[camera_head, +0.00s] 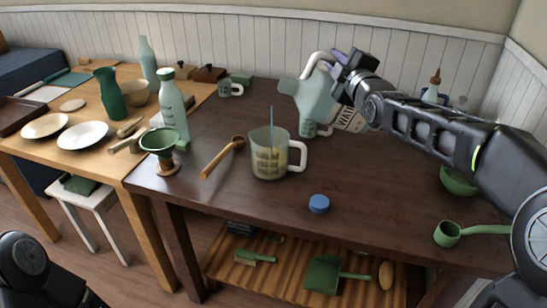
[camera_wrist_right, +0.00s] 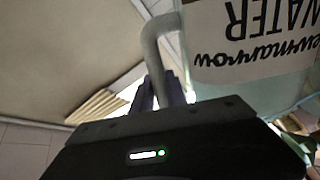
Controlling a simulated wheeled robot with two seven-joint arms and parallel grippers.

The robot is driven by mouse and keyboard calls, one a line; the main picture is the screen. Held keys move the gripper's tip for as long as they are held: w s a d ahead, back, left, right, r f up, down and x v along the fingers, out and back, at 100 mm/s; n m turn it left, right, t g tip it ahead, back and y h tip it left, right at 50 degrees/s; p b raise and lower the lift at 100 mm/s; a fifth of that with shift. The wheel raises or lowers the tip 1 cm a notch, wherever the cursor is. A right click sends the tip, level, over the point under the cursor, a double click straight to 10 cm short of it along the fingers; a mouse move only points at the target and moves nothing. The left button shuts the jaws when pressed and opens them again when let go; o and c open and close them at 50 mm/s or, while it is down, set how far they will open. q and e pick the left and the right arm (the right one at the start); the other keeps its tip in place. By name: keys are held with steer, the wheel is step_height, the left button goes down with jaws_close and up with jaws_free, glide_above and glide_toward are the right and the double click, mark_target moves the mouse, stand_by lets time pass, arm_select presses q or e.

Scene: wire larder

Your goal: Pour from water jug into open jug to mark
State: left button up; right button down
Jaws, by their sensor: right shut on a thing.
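The water jug (camera_head: 313,100) is pale green with a white handle and a white label. My right gripper (camera_head: 343,62) is shut on its handle and holds it tilted above the table, behind and right of the open jug. Its spout points left; I see no stream. In the right wrist view the handle (camera_wrist_right: 160,40) runs to the fingers, and the upside-down label (camera_wrist_right: 255,40) reads "WATER". The open jug (camera_head: 268,162) stands upright on the dark table, clear with printed marks, yellowish contents and a thin stick inside. My left gripper is out of view.
On the dark table (camera_head: 215,190), a wooden ladle (camera_head: 222,158), blue cap (camera_head: 319,204), green funnel (camera_head: 159,142) on a stand, bottle (camera_head: 173,108), small mug (camera_head: 231,88) and green scoop (camera_head: 449,233) stand around the open jug. The front centre is mostly clear.

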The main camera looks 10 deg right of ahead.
steer(key=shift+a+r, duration=0.15)
steer(key=shift+r, duration=0.1)
stand_by(0.6)
steer(key=shift+a+r+n, duration=0.15)
steer(key=shift+r+n, duration=0.05)
steer(key=shift+n, duration=0.2)
stand_by(1.4)
steer(key=shift+a+r+p, duration=0.2)
steer(key=shift+r+p, duration=0.1)
steer(key=shift+p, duration=0.4)
stand_by(2.8)
steer(key=shift+a+r+n, duration=0.1)
steer(key=shift+a+n, duration=0.05)
steer(key=shift+n, duration=0.15)
steer(key=shift+p, duration=0.3)
stand_by(1.2)
